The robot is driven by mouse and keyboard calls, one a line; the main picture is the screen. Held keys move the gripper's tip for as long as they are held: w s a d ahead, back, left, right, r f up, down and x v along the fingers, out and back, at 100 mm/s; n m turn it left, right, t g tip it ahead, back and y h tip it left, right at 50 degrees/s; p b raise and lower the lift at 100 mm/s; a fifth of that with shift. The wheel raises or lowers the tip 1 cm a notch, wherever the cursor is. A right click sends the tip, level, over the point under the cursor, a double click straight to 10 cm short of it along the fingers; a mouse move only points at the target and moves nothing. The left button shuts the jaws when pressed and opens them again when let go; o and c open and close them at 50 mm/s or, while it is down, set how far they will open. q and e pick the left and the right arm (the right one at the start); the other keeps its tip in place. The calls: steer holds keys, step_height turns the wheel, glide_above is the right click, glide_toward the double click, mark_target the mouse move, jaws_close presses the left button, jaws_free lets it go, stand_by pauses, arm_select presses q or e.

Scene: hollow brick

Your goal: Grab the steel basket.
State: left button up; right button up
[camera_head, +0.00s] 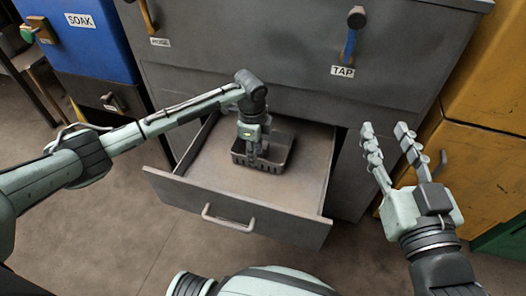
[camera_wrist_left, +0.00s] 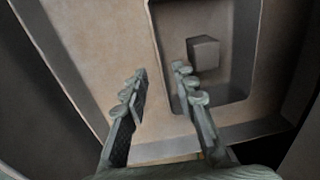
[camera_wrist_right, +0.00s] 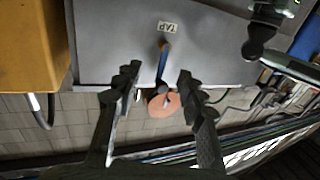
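The steel basket (camera_head: 284,158) is a dark grey open box with slots in its near wall, standing in the pulled-out drawer (camera_head: 190,188). My left gripper (camera_head: 254,162) reaches down over the basket and hides part of it. In the left wrist view the left gripper (camera_wrist_left: 160,72) is open, with its fingers on either side of the basket's edge (camera_wrist_left: 156,35); I cannot tell whether they touch it. A small grey block (camera_wrist_left: 204,52) lies inside the basket. My right gripper (camera_head: 386,128) is open and empty in the air right of the drawer; it also shows in the right wrist view (camera_wrist_right: 158,72).
The grey cabinet (camera_head: 260,55) behind the drawer has a blue-handled lever (camera_head: 350,40) above a TAP label. The drawer front has a handle (camera_head: 228,220). A blue SOAK unit (camera_head: 85,45) stands left and a yellow cabinet (camera_head: 480,165) right. The drawer floor around the basket is clear.

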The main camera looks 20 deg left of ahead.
arm_select(q)
steer(key=f, duration=0.3)
steer(key=f+b, duration=0.1)
steer(key=shift+w+f, duration=0.2)
steer(key=shift+w, duration=0.05)
steer(key=shift+d, duration=0.1)
jaws_close()
arm_select(e)
step_height(320, 180, up, 6)
steer(key=s+a+t+y, duration=0.1)
steer(key=t, duration=0.2)
steer(key=shift+s+a+y, duration=0.35)
steer(key=shift+a+y, duration=0.05)
steer(key=shift+r, duration=0.1)
